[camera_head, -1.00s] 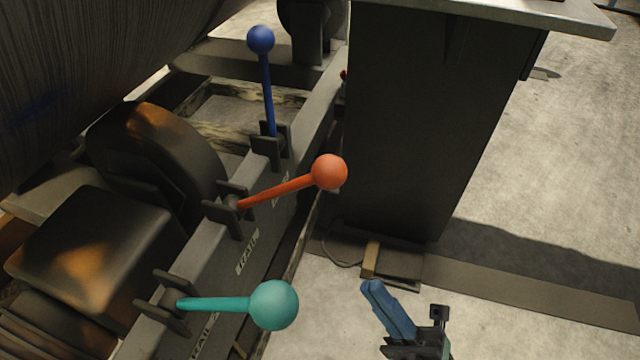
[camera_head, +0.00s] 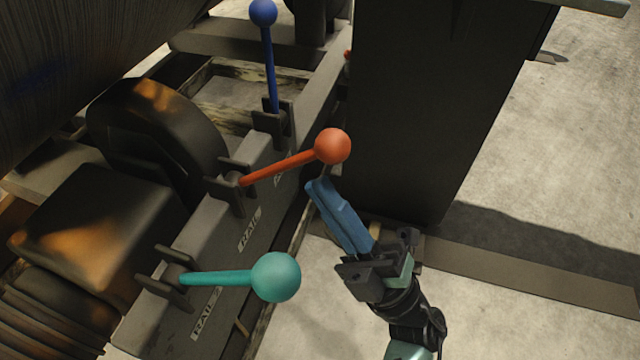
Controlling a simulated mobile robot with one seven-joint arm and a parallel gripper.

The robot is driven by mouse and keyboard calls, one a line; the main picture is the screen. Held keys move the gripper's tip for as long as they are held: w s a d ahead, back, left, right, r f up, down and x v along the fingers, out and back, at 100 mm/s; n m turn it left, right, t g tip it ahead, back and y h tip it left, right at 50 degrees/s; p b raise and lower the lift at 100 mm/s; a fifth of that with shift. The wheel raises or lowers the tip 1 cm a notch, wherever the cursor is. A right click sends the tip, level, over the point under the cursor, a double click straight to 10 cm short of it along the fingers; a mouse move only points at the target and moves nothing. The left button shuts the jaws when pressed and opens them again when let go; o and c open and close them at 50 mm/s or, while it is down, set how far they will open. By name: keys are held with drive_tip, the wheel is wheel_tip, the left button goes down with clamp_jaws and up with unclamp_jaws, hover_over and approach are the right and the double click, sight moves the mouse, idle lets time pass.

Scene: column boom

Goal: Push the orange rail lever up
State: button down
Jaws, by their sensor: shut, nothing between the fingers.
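The orange rail lever (camera_head: 282,168) has a red-orange ball knob (camera_head: 332,146) and a thin rod running out from a dark bracket on the rail. It points right and slightly up in the picture. My gripper (camera_head: 314,185), with blue fingers, is shut and empty. Its fingertips are just below the orange knob in the picture, near the lower side of the rod. I cannot tell whether they touch the lever. The lever's knob and rod are not covered by the gripper.
A teal lever (camera_head: 276,277) sticks out to the right, left of my gripper. A blue lever (camera_head: 268,60) stands upright farther back. A dark pedestal (camera_head: 430,110) stands close behind my gripper. The concrete floor (camera_head: 540,200) at right is open.

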drive_tip(key=shift+x, duration=0.95)
drive_tip(key=shift+r, duration=0.1)
drive_tip(key=w+a+r+n+g+h+p, duration=0.2)
drive_tip(key=a+r+g+h+p, duration=0.4)
drive_tip(key=p, duration=1.5)
drive_tip(key=shift+w+a+r+n+g, duration=0.25)
drive_tip(key=shift+a+r+n+g, duration=0.2)
drive_tip(key=shift+a+n, duration=0.35)
drive_tip(key=shift+a+r, duration=0.15)
